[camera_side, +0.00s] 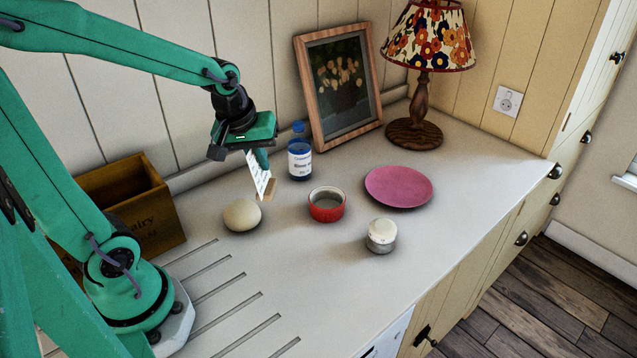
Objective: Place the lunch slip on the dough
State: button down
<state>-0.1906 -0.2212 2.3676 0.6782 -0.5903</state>
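The lunch slip (260,174) is a small white paper with dark print lines and a tan lower edge. My green gripper (259,156) is shut on its upper end and holds it tilted, above the counter. The dough (242,215) is a pale beige ball on the counter, just below and to the left of the slip. In this view the slip's lower end comes near the dough's upper right; I cannot tell whether they touch. The far finger is largely hidden.
A blue bottle (300,160) stands close right of the slip. A red bowl (326,205), a white-lidded jar (381,236) and a pink plate (398,187) are farther right. A wooden crate (150,210) stands left. A framed picture (340,85) and lamp (428,70) are behind.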

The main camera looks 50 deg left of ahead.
jog(key=s+a+r+n+y, duration=0.1)
jog(key=s+a+n, duration=0.2)
jog(key=a, duration=0.5)
send_over(236, 201)
jog(key=shift+f, duration=3.85)
jog(key=shift+f, duration=0.15)
jog(key=c, duration=1.7)
grip_release()
jog(key=shift+w+v, duration=0.2)
jog(key=shift+v, duration=6)
